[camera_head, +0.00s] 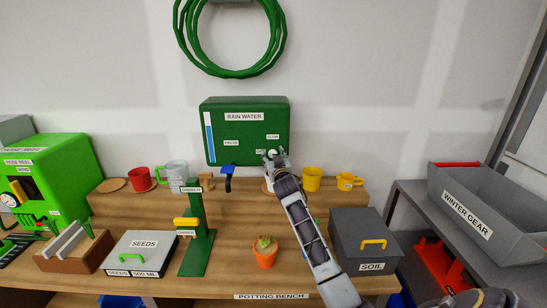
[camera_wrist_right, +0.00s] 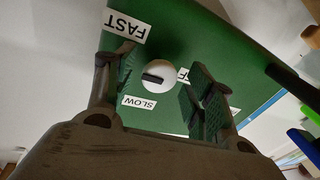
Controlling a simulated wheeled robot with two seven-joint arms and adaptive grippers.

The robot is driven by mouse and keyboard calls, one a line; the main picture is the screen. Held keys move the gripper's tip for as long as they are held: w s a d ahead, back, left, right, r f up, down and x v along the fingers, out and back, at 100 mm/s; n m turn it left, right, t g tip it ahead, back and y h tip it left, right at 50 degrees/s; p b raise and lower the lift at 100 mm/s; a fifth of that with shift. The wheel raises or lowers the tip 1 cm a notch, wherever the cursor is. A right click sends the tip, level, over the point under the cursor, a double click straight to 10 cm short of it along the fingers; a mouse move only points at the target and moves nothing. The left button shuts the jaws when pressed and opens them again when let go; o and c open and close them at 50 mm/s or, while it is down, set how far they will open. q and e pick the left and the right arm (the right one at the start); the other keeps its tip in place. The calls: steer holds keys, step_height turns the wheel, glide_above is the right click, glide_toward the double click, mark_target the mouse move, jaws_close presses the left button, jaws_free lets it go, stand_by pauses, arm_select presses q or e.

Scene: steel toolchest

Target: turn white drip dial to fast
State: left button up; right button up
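The white drip dial (camera_wrist_right: 158,76) is a round knob with a black bar on the green rain water box (camera_head: 247,131). In the right wrist view the labels FAST (camera_wrist_right: 127,26), SLOW (camera_wrist_right: 139,102) and a partly hidden OFF (camera_wrist_right: 183,75) surround it; the text is upside down. I cannot tell which label the bar marks. My right gripper (camera_head: 275,158) is at the box's lower right, largely covering the dial in the head view. In the wrist view its fingers are apart, one on each side of the dial; contact is not clear.
A blue-handled tap (camera_head: 227,171) is under the box. Yellow mugs (camera_head: 312,179) stand on the shelf right of my right gripper.

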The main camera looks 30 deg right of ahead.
steer(key=shift+s, duration=0.1)
steer(key=v, duration=1.1)
steer(key=shift+s+a, duration=0.15)
steer(key=shift+s, duration=0.2)
stand_by(0.4)
stand_by(0.5)
